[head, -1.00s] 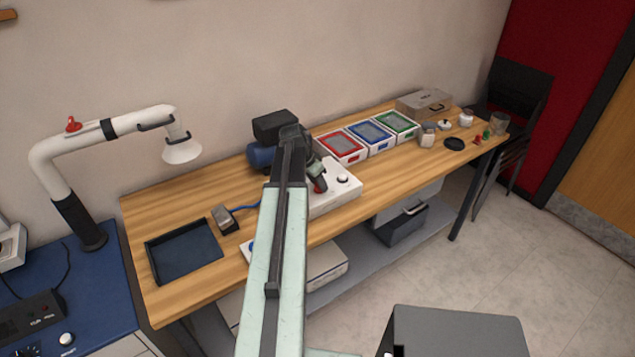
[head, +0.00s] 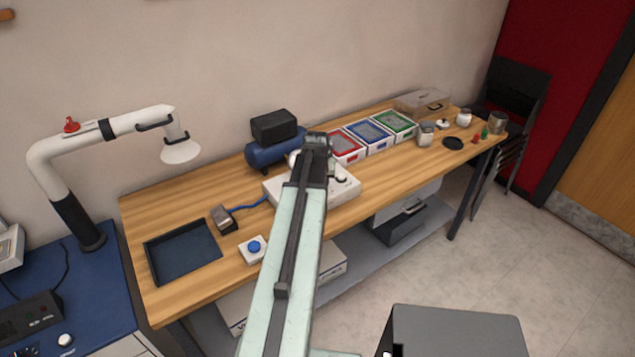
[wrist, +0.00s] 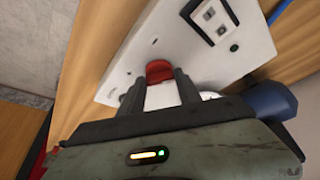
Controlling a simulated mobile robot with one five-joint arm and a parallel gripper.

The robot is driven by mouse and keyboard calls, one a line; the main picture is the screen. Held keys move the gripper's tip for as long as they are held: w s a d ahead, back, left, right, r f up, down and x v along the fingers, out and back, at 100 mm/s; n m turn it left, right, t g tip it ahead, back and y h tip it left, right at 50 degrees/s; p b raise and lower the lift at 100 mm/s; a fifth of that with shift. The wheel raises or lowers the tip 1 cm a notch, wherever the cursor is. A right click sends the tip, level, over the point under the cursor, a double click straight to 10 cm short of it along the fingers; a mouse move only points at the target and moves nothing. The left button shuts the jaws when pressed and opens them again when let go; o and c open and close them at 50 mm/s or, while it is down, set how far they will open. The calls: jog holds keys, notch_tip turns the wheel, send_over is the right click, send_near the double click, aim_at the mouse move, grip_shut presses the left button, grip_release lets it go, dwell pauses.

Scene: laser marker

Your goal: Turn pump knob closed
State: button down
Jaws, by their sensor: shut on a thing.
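A red knob (wrist: 158,71) sits on the face of a white box (wrist: 145,48). In the wrist view it is between the two dark fingers of my gripper (wrist: 160,82), which is shut on it. The knob's pointing direction cannot be made out. In the head view the white box (head: 346,190) stands on the wooden bench, and my arm end hides the knob and the fingers.
A blue tank with a black top (head: 270,152) stands behind the white box. Red, blue and green trays (head: 372,133) are to its right. A blue button box (head: 253,249) and a dark tray (head: 184,251) lie to the left. A white extraction arm (head: 135,122) rises at far left.

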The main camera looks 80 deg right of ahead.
jog(key=n, duration=0.1)
jog(key=n+t, duration=0.1)
jog(key=n, duration=0.1)
jog(key=shift+s+d+n, duration=0.1)
jog(key=shift+s+n, duration=0.1)
jog(key=shift+n, duration=0.1)
jog(key=n+t, duration=0.1)
jog(key=n, duration=0.1)
jog(key=n+t+y, duration=0.1)
jog(key=n, duration=0.1)
jog(key=shift+s+d+n, duration=0.15)
jog(key=shift+n, duration=0.15)
jog(key=n+y, duration=0.1)
jog(key=n, duration=0.1)
jog(key=n+y, duration=0.1)
jog(key=n, duration=0.1)
jog(key=shift+s+d+t, duration=0.1)
jog(key=shift+d+t, duration=0.05)
jog(key=shift+t, duration=0.25)
jog(key=shift+d+n+y, duration=0.1)
jog(key=shift+n+y, duration=0.6)
jog(key=shift+n, duration=1.4)
jog(key=c, duration=0.8)
grip_release()
jog(key=shift+c, duration=0.2)
jog(key=shift+r, duration=0.1)
